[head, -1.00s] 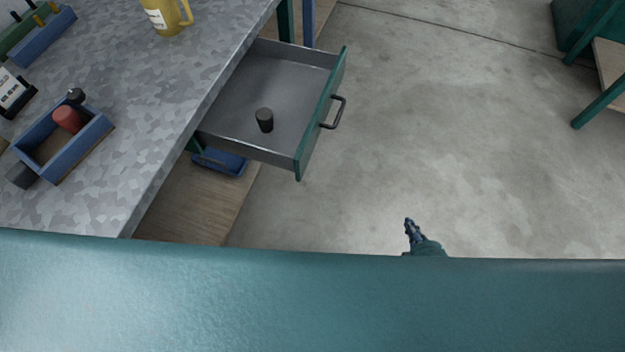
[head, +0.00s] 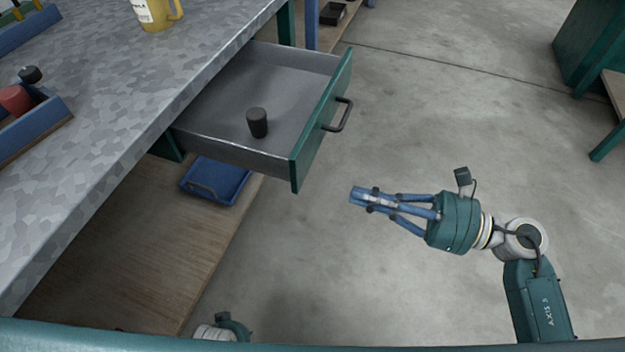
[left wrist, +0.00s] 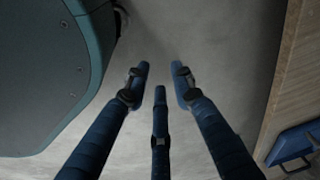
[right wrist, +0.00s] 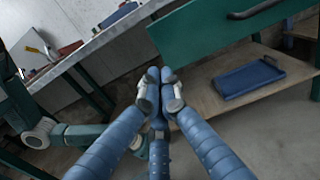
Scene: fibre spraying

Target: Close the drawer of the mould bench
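The mould bench (head: 150,85) has a grey mottled top. Its drawer (head: 215,150) is pulled out to the right, with a teal front and a dark handle (head: 340,114). A dark cylinder (head: 257,122) stands inside. The drawer's front (right wrist: 205,32) also shows in the right wrist view. My right gripper (head: 362,197) is shut and empty, to the right of and below the drawer front in the head view, apart from it. My left gripper (left wrist: 160,82) is open and empty over the floor beside the lower shelf; in the head view only part of that arm shows at the bottom edge.
A blue tray (head: 214,182) lies on the wooden lower shelf (head: 120,245) under the drawer. A yellow jug (head: 155,14) and a blue box (head: 30,125) stand on the bench top. Teal furniture (head: 590,60) stands at the right. The floor between is clear.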

